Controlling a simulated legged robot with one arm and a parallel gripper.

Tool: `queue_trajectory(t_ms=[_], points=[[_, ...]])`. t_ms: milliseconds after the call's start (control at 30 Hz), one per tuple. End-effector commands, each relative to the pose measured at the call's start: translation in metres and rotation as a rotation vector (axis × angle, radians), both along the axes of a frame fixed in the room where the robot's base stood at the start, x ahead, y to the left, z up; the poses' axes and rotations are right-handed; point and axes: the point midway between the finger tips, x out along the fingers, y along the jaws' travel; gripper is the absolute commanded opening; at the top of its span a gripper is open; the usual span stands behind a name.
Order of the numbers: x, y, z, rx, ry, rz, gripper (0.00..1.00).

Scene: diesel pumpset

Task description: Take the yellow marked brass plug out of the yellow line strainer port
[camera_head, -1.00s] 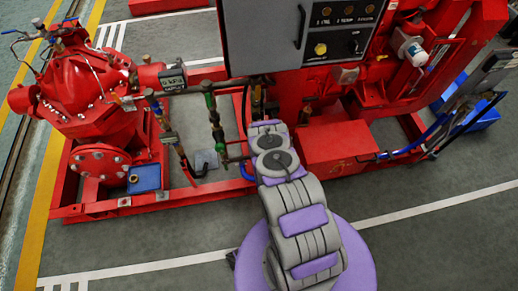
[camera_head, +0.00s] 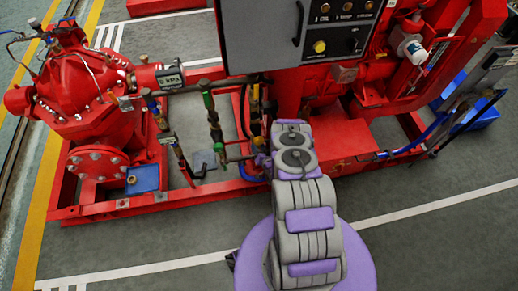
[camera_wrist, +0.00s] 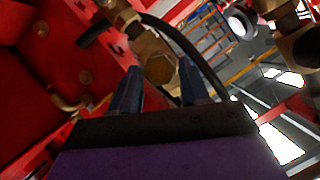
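In the wrist view, a brass hex-headed plug (camera_wrist: 160,68) sits in a brass fitting (camera_wrist: 124,16) ahead of my gripper. My gripper (camera_wrist: 160,80) has its two dark blue fingers spread, one on each side of the plug head. I cannot tell whether they touch it. No yellow mark shows clearly on the plug in this view. In the head view, my arm reaches to the pipework at the front of the red skid, beside a yellow-marked line (camera_head: 256,100). The fingertips and the plug are hidden or too small there.
A blue tray (camera_head: 146,180) with a small brass-coloured piece lies on the skid to the left. A green-handled valve pipe (camera_head: 212,120) stands left of my arm. The grey control panel (camera_head: 285,40) hangs above. A dark hose (camera_wrist: 190,55) runs close behind the plug.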

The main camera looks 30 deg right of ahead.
Motion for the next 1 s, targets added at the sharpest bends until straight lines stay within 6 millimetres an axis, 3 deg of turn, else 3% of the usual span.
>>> queue_trajectory(t_ms=[467, 667, 1000], points=[[0.0000, 0.0000, 0.0000, -0.001, 0.000, 0.000, 0.00], [0.0008, 0.0025, 0.0018, -0.068, 0.020, 0.003, 0.00], [0.0017, 0.0065, 0.0023, -0.442, 0.125, 0.005, 0.00]])
